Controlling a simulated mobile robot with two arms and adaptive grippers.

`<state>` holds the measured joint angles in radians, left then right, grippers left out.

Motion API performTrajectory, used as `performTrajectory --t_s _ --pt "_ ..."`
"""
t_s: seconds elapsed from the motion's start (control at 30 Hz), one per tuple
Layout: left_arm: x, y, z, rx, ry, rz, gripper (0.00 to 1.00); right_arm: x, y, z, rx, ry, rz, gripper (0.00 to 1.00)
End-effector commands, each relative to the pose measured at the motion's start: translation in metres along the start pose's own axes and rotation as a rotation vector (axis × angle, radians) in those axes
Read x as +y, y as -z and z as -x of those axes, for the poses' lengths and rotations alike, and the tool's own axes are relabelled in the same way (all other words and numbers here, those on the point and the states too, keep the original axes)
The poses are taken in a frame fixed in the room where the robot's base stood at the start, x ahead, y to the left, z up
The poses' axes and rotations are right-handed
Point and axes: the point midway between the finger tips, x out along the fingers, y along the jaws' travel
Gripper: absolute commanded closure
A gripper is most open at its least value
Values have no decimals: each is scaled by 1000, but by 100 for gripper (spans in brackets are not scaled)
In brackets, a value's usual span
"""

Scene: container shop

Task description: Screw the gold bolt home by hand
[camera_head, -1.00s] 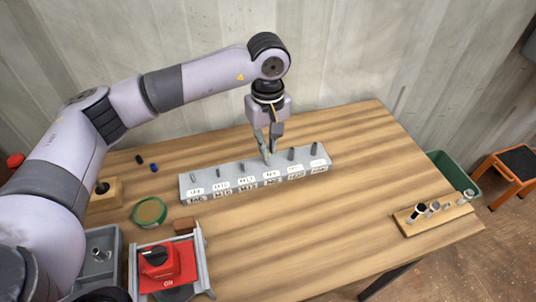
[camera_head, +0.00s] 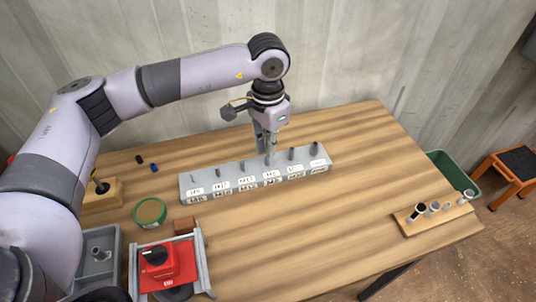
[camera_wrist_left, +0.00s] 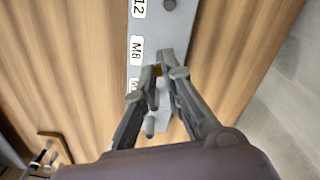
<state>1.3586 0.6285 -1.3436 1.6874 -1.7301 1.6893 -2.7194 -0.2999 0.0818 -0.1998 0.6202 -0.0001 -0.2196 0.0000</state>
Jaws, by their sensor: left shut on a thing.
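The grey block (camera_head: 215,177) with a row of bolts and white size labels lies across the middle of the wooden table. My left gripper (camera_head: 269,158) points straight down over the block, at the fourth position from the left. In the left wrist view its fingertips (camera_wrist_left: 164,72) are shut around a small gold bolt (camera_wrist_left: 158,70), beside the label M8 on the block (camera_wrist_left: 165,30). The fingers hide most of this bolt, so how deep it sits cannot be told. My right gripper is not in view.
Grey bolts (camera_head: 314,149) stand on either side of the gripper. A red switch box (camera_head: 167,265), a green round tin (camera_head: 150,212) and a grey tray (camera_head: 115,262) are at left. A wooden rack (camera_head: 437,217) with metal cylinders stands at right. The table's front middle is clear.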

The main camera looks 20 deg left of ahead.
Motion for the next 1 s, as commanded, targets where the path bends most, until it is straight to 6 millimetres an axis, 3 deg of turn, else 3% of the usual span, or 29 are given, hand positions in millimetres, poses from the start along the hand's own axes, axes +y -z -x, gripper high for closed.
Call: performTrajectory --t_s 0.1,0.3,0.33,0.67,0.87,1.0 --pt "-1 0 0 1 2 -119 100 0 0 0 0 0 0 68" --pt "-1 0 0 1 2 -149 100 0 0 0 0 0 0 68" --pt "-1 0 0 1 2 -149 90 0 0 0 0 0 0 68" --pt "-1 0 0 1 1 -148 68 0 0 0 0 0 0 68" --pt "0 0 0 0 0 -148 68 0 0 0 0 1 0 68" --pt "0 0 0 0 0 -148 76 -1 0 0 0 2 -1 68"
